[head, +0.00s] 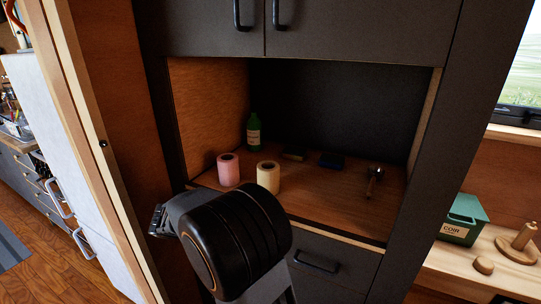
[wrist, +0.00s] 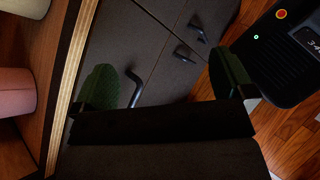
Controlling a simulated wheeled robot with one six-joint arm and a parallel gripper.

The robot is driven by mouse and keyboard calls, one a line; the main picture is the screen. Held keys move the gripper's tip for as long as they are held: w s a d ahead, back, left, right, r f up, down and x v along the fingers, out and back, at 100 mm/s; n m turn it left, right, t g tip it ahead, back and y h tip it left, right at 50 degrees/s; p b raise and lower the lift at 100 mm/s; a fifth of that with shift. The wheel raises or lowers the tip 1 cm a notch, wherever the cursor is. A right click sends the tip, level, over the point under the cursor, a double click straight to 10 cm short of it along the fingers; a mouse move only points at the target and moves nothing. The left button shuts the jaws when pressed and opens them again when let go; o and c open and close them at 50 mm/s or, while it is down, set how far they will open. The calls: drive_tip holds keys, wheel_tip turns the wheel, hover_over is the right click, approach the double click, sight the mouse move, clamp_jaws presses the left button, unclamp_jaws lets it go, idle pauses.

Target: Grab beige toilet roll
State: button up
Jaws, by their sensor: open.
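The beige toilet roll (head: 268,178) stands upright on the wooden shelf of the dark cabinet niche, near its front edge. A pink roll (head: 228,170) stands close to its left. In the wrist view, the beige roll (wrist: 14,40) is cut off at the left edge, beside the pink roll (wrist: 14,90). My gripper (wrist: 165,82) is open and empty, its two green-padded fingers wide apart. It is outside the niche, in front of the dark cabinet fronts, apart from both rolls. In the head view, my arm's black joint covers the shelf edge just in front of the beige roll.
Behind the rolls are a green bottle (head: 254,132), a dark block (head: 294,154), a blue block (head: 332,160) and a hammer-like tool (head: 373,180). Upper cabinets (head: 350,32) overhang the niche. The shelf's middle is clear. A green box (head: 462,220) stands on the right-hand bench.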

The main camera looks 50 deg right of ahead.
sight(266, 177)
drive_tip(key=w+d+r+n+g+h+p, duration=0.2)
drive_tip(key=w+d+r+n+h+p, duration=0.35)
drive_tip(key=w+d+r+h, duration=0.2)
drive_tip(key=shift+t, duration=0.4)
drive_tip(key=x, duration=0.3)
drive_tip(key=p+x, duration=0.1)
drive_tip(key=x, duration=0.1)
drive_tip(key=shift+d+r, duration=0.25)
drive_tip(key=shift+d, duration=0.15)
drive_tip(key=shift+p+x, duration=1.25)
drive_tip(key=shift+x, duration=2.05)
drive_tip(key=shift+s, duration=0.15)
drive_tip(key=shift+a, duration=0.1)
drive_tip(key=c, duration=0.9)
